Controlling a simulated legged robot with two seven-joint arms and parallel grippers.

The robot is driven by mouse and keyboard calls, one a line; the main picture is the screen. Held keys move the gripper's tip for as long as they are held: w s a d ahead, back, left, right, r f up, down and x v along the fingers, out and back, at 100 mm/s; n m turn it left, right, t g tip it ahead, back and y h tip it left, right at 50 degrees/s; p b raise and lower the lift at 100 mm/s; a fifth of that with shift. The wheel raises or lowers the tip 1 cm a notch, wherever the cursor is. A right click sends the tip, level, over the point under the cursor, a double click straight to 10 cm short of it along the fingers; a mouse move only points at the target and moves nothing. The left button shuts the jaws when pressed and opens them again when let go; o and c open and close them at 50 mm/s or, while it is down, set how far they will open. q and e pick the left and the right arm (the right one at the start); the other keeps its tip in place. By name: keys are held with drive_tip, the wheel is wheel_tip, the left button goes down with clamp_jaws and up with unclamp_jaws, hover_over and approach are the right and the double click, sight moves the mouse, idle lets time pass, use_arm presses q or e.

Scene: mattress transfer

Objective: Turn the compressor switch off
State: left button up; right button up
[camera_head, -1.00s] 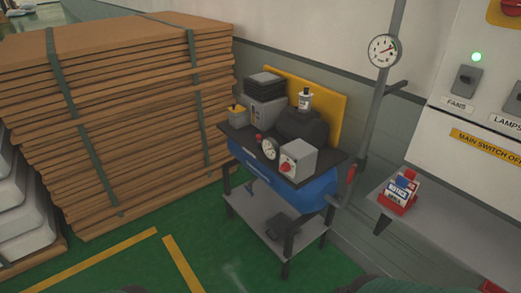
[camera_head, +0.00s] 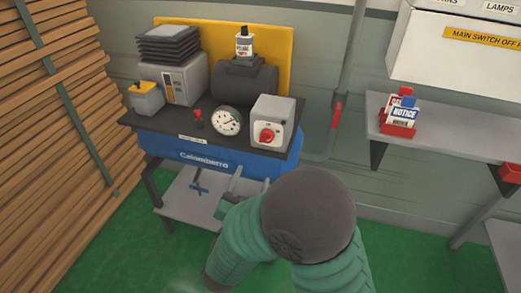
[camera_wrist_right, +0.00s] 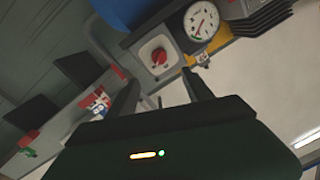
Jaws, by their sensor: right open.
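The compressor (camera_head: 225,158) is a blue unit with a dark top on a small stand. On its front right corner sits a light grey switch box (camera_head: 277,113) with a red rotary knob (camera_head: 267,135). The box and its red knob also show upside down in the right wrist view (camera_wrist_right: 158,57). My right gripper (camera_head: 252,177) is below and in front of the box, partly hidden by my arm. In the right wrist view its fingers (camera_wrist_right: 162,73) are spread and empty, with the knob seen between them. My left gripper is not in view.
A round gauge (camera_head: 229,121) and a small red valve (camera_head: 198,118) sit left of the switch box. A red lever (camera_head: 336,115) is on the wall side. A shelf holds a red notice holder (camera_head: 400,128). Stacked wooden boards (camera_head: 50,130) stand at the left.

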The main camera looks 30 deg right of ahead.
approach(265, 141)
drive_tip(key=d, duration=0.1)
drive_tip(key=x, duration=0.2)
drive_tip(key=b+x, duration=0.1)
drive_tip(key=x, duration=0.4)
drive_tip(key=shift+w, duration=0.6)
drive_tip(key=shift+w+d, duration=0.2)
drive_tip(key=shift+d, duration=0.35)
drive_tip(key=shift+a, duration=0.2)
drive_tip(key=c, duration=0.8)
clamp_jaws()
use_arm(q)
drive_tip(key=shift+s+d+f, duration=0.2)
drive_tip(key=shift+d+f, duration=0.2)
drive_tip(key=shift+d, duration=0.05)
